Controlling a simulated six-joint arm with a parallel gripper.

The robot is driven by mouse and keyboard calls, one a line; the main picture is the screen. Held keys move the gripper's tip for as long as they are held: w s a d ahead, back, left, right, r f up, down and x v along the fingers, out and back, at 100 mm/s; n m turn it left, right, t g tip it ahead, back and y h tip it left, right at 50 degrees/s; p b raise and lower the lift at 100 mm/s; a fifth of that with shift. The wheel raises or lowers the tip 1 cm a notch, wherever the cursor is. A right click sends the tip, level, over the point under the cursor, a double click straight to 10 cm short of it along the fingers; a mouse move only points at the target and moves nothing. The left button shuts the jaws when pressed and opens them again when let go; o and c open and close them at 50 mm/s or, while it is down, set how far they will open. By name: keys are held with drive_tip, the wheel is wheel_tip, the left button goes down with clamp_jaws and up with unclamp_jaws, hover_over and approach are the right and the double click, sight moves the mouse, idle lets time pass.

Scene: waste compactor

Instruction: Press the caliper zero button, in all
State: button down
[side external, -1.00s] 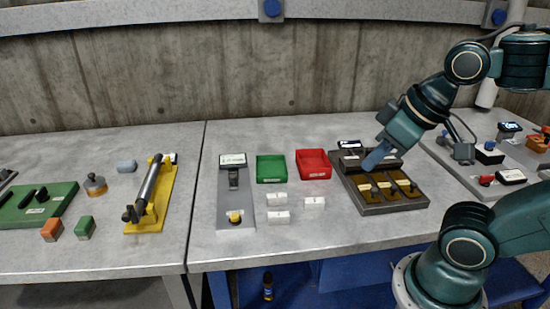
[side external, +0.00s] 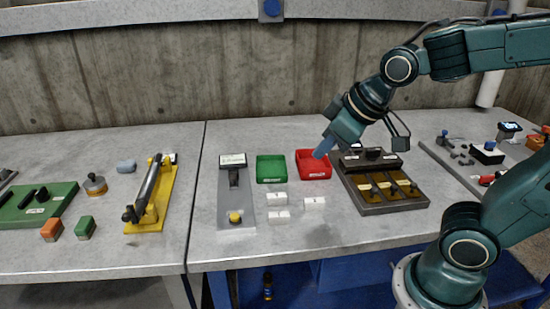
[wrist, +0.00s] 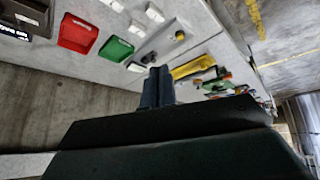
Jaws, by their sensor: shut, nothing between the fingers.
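The caliper station is a grey plate (side external: 236,200) with a white display (side external: 232,160) at its far end and a dark slide. A round yellow button (side external: 235,217) stands on its near end. In the wrist view the yellow button (wrist: 180,36) and the display (wrist: 136,67) show small beyond my fingers. My gripper (side external: 322,152) is shut and empty, in the air near the red bin, to the right of the caliper and well apart from the button. Its blue fingers (wrist: 158,88) are together in the wrist view.
A green bin (side external: 271,169) and a red bin (side external: 313,170) stand right of the caliper. Several white blocks (side external: 314,203) lie near them. A dark tray (side external: 382,197) sits further right. A yellow fixture (side external: 160,205) is at left. The table around the caliper's left and front is clear.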

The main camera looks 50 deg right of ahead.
drive_tip(key=w+a+f+n+t, duration=0.1)
drive_tip(key=w+a+f+n, duration=0.2)
drive_tip(key=w, duration=0.7)
drive_tip(key=n+t, duration=0.2)
drive_tip(key=n, duration=0.1)
hover_over(235, 217)
wheel_tip(235, 217, down, 8)
drive_tip(key=shift+s+d+r, duration=0.15)
drive_tip(key=shift+s, duration=0.2)
drive_tip(key=shift+f, duration=4.45)
drive_tip(key=shift+f, duration=0.9)
drive_tip(key=shift+r, duration=0.9)
